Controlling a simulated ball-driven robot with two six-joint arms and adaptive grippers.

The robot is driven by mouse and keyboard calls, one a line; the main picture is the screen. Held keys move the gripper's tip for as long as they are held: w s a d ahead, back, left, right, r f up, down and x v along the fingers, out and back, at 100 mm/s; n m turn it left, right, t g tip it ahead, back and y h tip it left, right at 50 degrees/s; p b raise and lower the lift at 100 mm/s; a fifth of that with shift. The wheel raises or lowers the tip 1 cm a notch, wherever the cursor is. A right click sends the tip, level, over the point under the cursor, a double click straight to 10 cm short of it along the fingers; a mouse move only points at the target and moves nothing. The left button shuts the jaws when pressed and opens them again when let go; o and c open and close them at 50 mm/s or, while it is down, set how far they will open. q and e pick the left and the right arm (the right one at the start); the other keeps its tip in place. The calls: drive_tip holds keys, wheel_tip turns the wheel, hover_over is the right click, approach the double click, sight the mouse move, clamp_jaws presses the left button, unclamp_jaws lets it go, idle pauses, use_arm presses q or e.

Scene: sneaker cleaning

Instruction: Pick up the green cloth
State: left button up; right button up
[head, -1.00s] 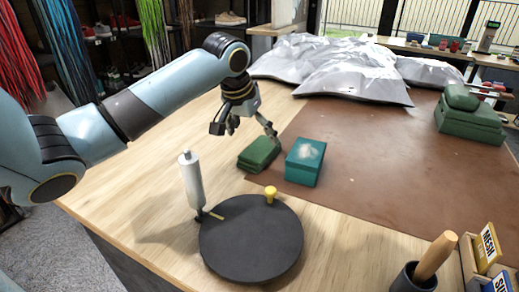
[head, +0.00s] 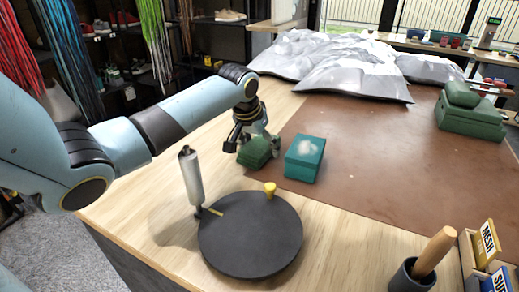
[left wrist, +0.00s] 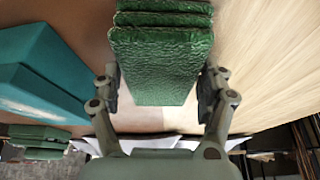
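The green cloth (head: 255,153), a thick folded stack, is at the left edge of the brown mat, just left of a teal box (head: 304,158). My left gripper (head: 254,141) is over it, with a finger on each side. In the left wrist view the cloth (left wrist: 162,62) fills the space between the fingers (left wrist: 160,88), which press close against its sides. The gripper looks shut on it. Whether the cloth is clear of the table is hard to tell. My right gripper is not in view.

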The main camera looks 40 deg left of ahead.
sight(261, 143)
use_arm(q)
drive_tip(key=c, duration=0.8)
drive_tip(key=shift+r, duration=0.15)
drive_tip(key=shift+r, duration=0.35)
drive_tip(key=v, duration=0.4)
drive_tip(key=shift+w+r, duration=0.1)
drive_tip(key=shift+w, duration=0.05)
drive_tip(key=s+d+r, duration=0.1)
drive_tip(key=s+r, duration=0.1)
drive_tip(key=s, duration=0.1)
drive_tip(key=s+d+r, duration=0.1)
drive_tip(key=s+r, duration=0.1)
drive_tip(key=s, duration=0.1)
drive_tip(key=s+d+r, duration=0.2)
drive_tip(key=s, duration=0.1)
drive_tip(key=shift+s+r+p, duration=0.1)
drive_tip(key=shift+s+p, duration=0.2)
drive_tip(key=shift+s, duration=0.1)
